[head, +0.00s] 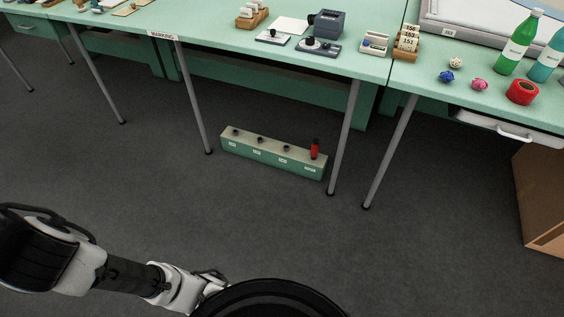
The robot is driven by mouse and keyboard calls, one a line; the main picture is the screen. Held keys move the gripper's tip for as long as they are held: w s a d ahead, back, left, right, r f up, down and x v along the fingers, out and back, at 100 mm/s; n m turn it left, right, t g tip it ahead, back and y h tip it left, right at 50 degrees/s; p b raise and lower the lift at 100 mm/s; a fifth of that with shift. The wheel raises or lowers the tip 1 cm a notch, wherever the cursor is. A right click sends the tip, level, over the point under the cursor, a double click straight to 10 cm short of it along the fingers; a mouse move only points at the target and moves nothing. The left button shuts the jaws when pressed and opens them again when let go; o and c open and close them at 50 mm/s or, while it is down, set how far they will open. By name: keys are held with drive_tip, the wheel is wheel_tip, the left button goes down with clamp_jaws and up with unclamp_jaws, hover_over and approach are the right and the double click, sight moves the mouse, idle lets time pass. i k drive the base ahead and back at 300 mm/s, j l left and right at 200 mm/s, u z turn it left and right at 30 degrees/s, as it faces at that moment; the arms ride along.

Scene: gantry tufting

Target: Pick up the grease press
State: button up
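A small upright red cylinder with a dark top (315,150) stands at the right end of a long, low green rack (245,151) on the floor under the marking table. It looks like the grease press, but its label is too small to read. The rack has several dark round fittings along its top and pale labels on its front. My gripper (210,281) is at the lower left, well in front of the rack and apart from it. Its fingers are too small and partly hidden to tell whether they are open.
The green marking table (220,40) has grey legs on either side of the rack. Bottles (518,45), red tape (522,92) and yarn balls (480,84) sit on the right table. A cardboard box (540,200) stands at right. The grey floor before the rack is clear.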

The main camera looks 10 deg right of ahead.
sight(315, 150)
drive_tip(key=i+l, duration=0.8)
drive_tip(key=i+z, duration=0.1)
drive_tip(key=z, duration=0.2)
